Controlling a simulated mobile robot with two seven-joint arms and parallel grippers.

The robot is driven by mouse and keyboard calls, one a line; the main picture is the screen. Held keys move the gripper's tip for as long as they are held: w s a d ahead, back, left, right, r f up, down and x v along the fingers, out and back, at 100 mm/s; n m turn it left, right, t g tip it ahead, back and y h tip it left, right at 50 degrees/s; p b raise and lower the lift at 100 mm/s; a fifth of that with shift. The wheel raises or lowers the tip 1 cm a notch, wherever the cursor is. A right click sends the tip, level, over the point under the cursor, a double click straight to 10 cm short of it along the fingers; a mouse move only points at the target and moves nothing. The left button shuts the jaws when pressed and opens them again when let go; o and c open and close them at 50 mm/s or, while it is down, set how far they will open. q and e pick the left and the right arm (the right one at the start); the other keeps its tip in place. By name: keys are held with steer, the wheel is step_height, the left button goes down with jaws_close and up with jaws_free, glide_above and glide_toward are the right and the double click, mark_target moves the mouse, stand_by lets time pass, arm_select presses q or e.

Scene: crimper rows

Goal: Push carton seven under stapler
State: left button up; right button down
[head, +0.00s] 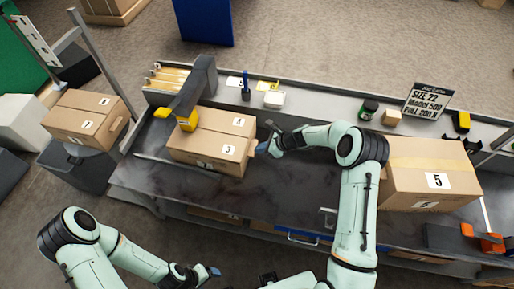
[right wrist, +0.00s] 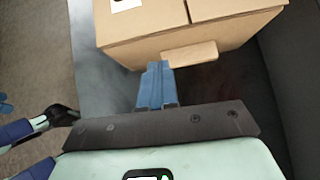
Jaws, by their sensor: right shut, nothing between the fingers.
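The carton (head: 78,115) whose small labels look like 7 sits on a stand at the far left. The stapler (head: 196,90), a grey arm with a yellow head, reaches over the left part of another closed carton (head: 205,150), whose front label looks like 3. My right gripper (head: 264,148) is shut and empty at that carton's right end. In the right wrist view its blue fingers (right wrist: 155,72) point at a carton face (right wrist: 130,50) beside a protruding tab (right wrist: 190,53); contact cannot be told. My left gripper (head: 212,271) is low in front of the bench, its jaw state unclear.
A carton labelled 5 (head: 405,170) stands on the bench at the right. A rear shelf holds a pen cup (head: 246,93), a white tub (head: 274,99), a black jar (head: 368,109) and a sign (head: 427,102). The dark bench top (head: 285,190) is clear in the middle.

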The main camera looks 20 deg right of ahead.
steer(key=v, duration=1)
steer(key=shift+s+d, duration=0.3)
